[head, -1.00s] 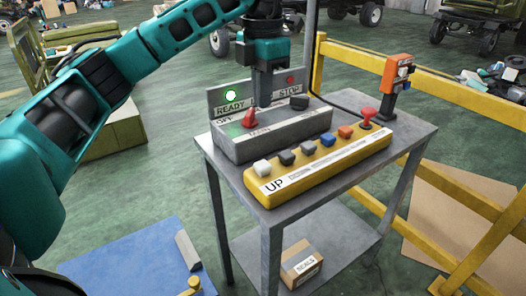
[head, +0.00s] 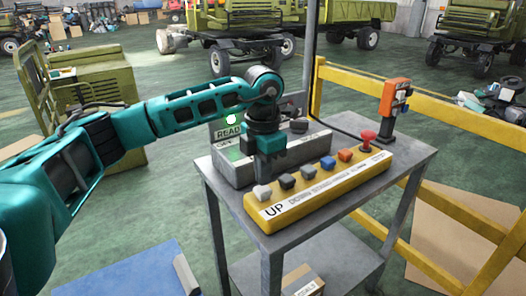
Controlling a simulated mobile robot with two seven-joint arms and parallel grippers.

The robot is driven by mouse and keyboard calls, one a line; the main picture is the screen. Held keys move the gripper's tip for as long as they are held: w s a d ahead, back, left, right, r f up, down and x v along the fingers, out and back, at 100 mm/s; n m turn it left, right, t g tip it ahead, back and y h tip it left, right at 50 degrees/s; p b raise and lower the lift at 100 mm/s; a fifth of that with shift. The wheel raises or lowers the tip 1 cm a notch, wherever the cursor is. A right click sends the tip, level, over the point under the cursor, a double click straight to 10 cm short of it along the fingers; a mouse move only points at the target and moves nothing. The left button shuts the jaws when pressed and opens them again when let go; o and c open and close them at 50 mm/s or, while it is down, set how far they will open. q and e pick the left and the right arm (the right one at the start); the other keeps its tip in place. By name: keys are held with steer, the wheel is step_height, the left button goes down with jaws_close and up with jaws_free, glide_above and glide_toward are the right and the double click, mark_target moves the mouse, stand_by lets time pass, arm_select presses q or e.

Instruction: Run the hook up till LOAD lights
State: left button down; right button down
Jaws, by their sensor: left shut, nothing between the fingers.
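A yellow control box (head: 325,190) lies on a grey metal table, with a row of buttons along its top. The white button (head: 262,192) sits at the near left end, by the printed UP. My left gripper (head: 264,180) points down with shut, empty fingers, just above or at the white button; I cannot tell whether they touch. Behind it, the grey console (head: 308,145) carries a READY lamp (head: 231,119) that is lit; my arm hides its red lever and STOP lamp. No hook and no lamp marked LOAD show. My right gripper is out of view.
The grey table (head: 408,160) has a lower shelf with a cardboard box (head: 302,282). A red mushroom button (head: 368,139) and an orange device (head: 395,95) stand at the right. A yellow rail (head: 440,92) runs behind. Green trucks (head: 240,28) stand far back.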

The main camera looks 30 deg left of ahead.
arm_select(q)
steer(key=shift+f, duration=0.75)
